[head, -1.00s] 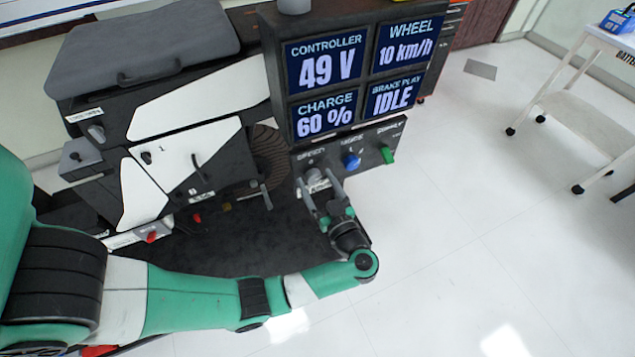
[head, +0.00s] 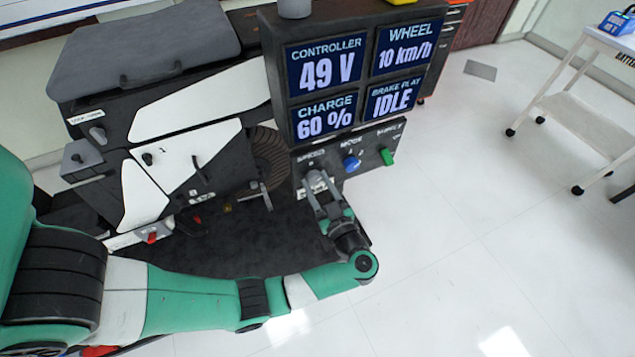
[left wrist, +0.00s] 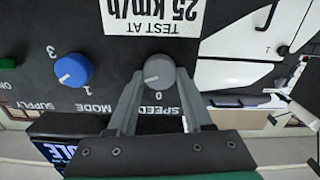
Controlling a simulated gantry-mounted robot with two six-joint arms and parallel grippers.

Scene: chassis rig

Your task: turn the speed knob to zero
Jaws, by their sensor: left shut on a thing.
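The grey speed knob (head: 315,178) sits at the left end of the control panel under the displays. In the left wrist view, which shows the panel upside down, the knob (left wrist: 159,70) carries a pale pointer mark toward its lower left. The printed 0 is just below the knob, above the word SPEED. My left gripper (head: 319,182) is shut on the knob, one finger on each side, and it also shows in the left wrist view (left wrist: 160,76). The wheel display (head: 405,53) reads 10 km/h. My right gripper is out of view.
The blue mode knob (head: 351,163) and green supply switch (head: 387,157) are right of the speed knob. A label reading TEST AT 25 km/h (left wrist: 152,14) is on the panel. A white cart (head: 590,110) stands at the right, with clear floor between.

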